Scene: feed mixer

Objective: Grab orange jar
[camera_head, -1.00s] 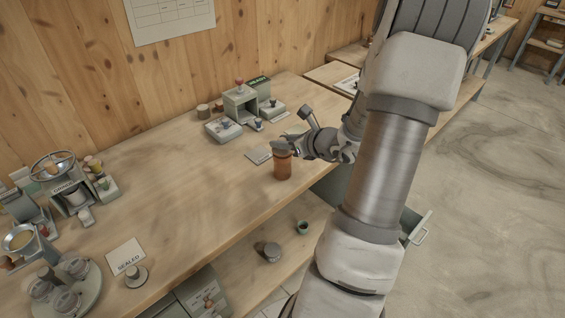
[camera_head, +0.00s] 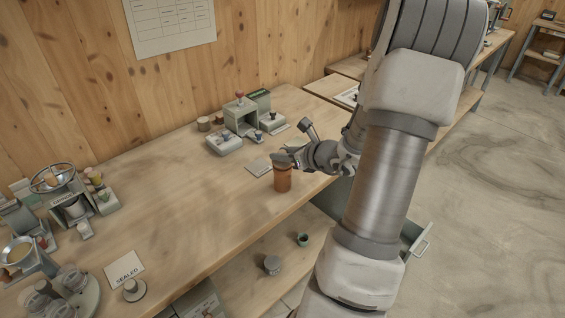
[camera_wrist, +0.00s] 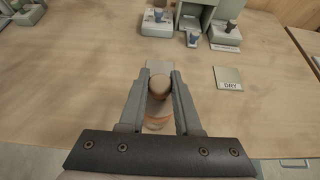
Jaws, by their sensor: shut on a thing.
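The orange jar (camera_head: 283,181) is near the front edge of the workbench in the head view, upright. My gripper (camera_head: 288,158) is at its top, reaching in from the right. In the wrist view the jar's round tan top (camera_wrist: 159,85) sits between the two fingers of my gripper (camera_wrist: 160,88), with an orange band showing below it. The fingers are shut on the jar. Whether its base touches the bench cannot be told. Part of the jar is hidden by the fingers.
A card reading DRY (camera_wrist: 228,78) lies to the right of the jar. Grey devices (camera_head: 240,115) stand behind it near the wall. Scales and cups (camera_head: 70,200) stand at the left, near a SEALED card (camera_head: 124,268). The middle of the bench (camera_head: 175,190) is clear.

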